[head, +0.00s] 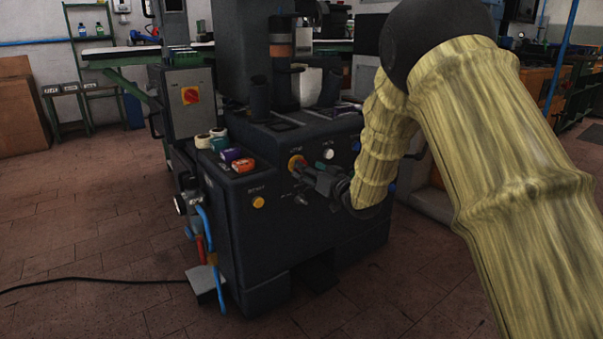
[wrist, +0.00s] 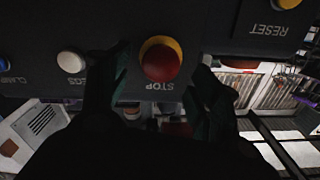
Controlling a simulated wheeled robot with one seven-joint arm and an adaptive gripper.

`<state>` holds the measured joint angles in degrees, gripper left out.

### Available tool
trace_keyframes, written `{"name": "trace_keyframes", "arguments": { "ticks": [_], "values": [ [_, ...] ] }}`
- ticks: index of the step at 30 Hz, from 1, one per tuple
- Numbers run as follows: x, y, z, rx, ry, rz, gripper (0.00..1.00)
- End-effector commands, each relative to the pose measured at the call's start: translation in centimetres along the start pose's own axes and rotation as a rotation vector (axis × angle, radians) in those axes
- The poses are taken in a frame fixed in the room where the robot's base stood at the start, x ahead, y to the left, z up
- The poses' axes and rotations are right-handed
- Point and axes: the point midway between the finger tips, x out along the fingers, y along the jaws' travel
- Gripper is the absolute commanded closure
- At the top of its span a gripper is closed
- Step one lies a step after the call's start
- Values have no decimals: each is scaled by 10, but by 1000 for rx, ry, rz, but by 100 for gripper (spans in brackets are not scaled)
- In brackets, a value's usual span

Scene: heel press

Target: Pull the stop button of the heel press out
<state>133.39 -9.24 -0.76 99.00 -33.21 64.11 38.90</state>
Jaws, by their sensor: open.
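The heel press (head: 290,235) is a dark machine standing in the middle of the head view. Its stop button (wrist: 161,62) is a red knob on a yellow ring, with STOP lettered beside it in the wrist view. In the head view the button (head: 295,162) shows small on the front panel, partly hidden by my gripper. My gripper (wrist: 162,80) is open, with one dark finger on each side of the red knob in the wrist view. I cannot tell whether either finger touches it. My gripper also shows in the head view (head: 298,172), in front of the panel.
A white button (wrist: 71,62) lies left of the stop button in the wrist view, and a yellow RESET button (wrist: 287,3) lies to the right. A grey box with a red switch (head: 190,95) stands on the press's left. A black cable (head: 100,280) crosses the floor.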

Motion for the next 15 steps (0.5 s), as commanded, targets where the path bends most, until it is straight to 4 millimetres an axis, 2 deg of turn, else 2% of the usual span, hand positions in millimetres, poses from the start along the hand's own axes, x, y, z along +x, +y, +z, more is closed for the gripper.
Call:
{"name": "trace_keyframes", "arguments": {
  "ticks": [6, 15],
  "values": [
    [29, 0, 3, -2, 0, -1, 37],
    [44, 0, 1, 0, -1, -1, 37]
  ]
}}
